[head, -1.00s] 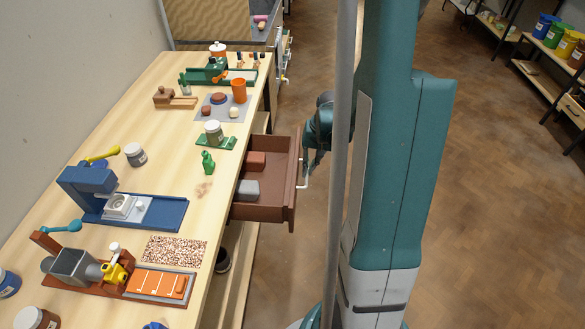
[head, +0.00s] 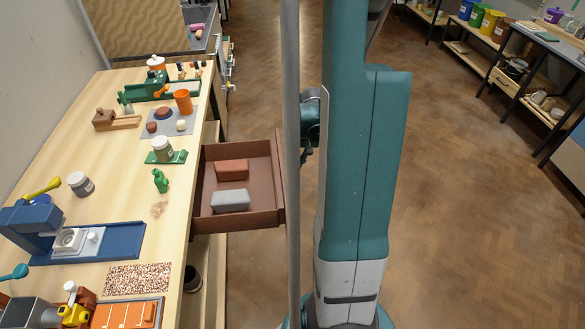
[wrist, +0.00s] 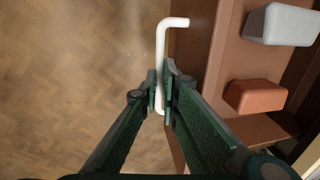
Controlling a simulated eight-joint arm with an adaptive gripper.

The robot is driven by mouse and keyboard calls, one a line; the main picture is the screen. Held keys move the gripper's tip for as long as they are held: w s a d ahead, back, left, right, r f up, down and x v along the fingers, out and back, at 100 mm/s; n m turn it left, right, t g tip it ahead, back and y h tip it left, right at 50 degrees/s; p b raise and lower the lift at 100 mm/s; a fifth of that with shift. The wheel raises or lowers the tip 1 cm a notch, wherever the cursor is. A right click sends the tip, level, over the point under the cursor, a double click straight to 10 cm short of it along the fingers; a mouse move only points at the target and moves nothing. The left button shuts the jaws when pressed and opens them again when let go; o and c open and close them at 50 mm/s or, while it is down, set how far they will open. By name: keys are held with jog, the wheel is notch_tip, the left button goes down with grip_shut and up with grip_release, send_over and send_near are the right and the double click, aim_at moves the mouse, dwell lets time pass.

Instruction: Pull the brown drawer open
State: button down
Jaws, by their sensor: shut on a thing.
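The brown drawer (head: 272,146) stands out from under the wooden worktop in the head view, pulled well open. It holds a reddish-brown block (head: 232,170) and a grey block (head: 230,200). In the wrist view, the drawer front (wrist: 192,50) carries a white bar handle (wrist: 160,50). My gripper (wrist: 161,93) is shut on the handle, with a dark green finger on each side of the bar. In the head view, my gripper is hidden behind my column and a grey pole.
The worktop (head: 115,165) on the left bears a blue machine (head: 75,240), a green bottle (head: 160,181), jars and an orange cup (head: 183,101). Shelves with coloured buckets (head: 490,24) stand at the back right. The wood floor (head: 460,220) right of my column is clear.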

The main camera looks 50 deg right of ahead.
jog(key=c, duration=2.9)
grip_release()
jog(key=shift+f, duration=0.1)
jog(key=shift+o, duration=0.2)
notch_tip(320, 180, up, 12)
jog(key=s+d, duration=0.1)
jog(key=shift+s+d, duration=0.25)
jog(key=shift+d, duration=0.05)
jog(key=shift+a, duration=0.1)
jog(key=w+a+r+n+h, duration=0.1)
jog(key=w+a+r, duration=0.15)
jog(key=a, duration=0.35)
jog(key=w+a+r+n, duration=0.1)
jog(key=w+a+r, duration=0.1)
jog(key=a+r, duration=0.3)
jog(key=s+a+r+n+t, duration=0.2)
jog(key=a+r+n, duration=0.1)
jog(key=a, duration=1.2)
jog(key=s+a+r+n+t, duration=0.2)
jog(key=a+r+n+t, duration=0.1)
jog(key=a, duration=1.3)
jog(key=shift+r+n+t+h, duration=0.3)
jog(key=shift+r+n, duration=0.1)
jog(key=shift+r, duration=0.3)
